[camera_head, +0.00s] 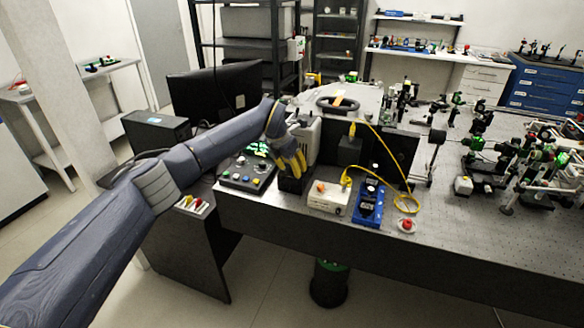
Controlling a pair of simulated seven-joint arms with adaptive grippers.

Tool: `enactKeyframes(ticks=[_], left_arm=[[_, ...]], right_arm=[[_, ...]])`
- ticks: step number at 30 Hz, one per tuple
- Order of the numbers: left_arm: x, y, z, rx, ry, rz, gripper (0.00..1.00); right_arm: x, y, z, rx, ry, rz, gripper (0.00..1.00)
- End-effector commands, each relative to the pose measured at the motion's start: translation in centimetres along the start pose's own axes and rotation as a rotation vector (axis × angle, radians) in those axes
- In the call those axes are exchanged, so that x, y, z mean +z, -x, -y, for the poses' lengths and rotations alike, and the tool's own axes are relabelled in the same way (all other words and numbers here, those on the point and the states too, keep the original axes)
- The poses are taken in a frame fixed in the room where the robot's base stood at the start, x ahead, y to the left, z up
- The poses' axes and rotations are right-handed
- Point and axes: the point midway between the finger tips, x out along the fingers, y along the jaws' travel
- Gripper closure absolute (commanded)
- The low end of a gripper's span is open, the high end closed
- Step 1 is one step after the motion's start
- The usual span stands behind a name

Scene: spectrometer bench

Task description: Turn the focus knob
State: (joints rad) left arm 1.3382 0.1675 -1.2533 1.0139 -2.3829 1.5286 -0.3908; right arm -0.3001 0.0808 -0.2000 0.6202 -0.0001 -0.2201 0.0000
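My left arm reaches in from the left. My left gripper (292,165), with yellow fingers, points down at a small black box (291,184) near the front edge of the bench. The fingertips are at or just above this box; I cannot tell whether they touch it. The fingers hide the top of the box and whatever lies between them. I cannot make out the focus knob for certain; it may be hidden by the gripper. A grey upright instrument (306,138) stands right behind the gripper. My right gripper is not in view.
A black control panel (246,174) with coloured buttons lies left of the gripper. To the right are a white box (328,197), a blue module (368,203), a yellow cable (385,150) and a red button (406,225). Optics mounts (510,155) crowd the bench's right side.

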Motion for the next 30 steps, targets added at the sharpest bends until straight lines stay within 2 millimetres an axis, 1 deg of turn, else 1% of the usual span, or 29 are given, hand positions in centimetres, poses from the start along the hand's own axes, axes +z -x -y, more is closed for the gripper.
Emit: enactKeyframes(ticks=[9,18,20,30], left_arm=[[0.01,-0.06,0.02,0.000,0.000,0.000,0.59],[0.01,-0.04,0.02,0.000,0.000,0.000,0.94],[0.01,-0.04,0.02,0.000,0.000,0.000,1.00],[0.09,0.01,0.01,0.001,-0.001,0.002,1.00]], right_arm=[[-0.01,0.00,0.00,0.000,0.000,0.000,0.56],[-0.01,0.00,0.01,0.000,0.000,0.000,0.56],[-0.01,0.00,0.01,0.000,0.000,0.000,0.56],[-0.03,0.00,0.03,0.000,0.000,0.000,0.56]])
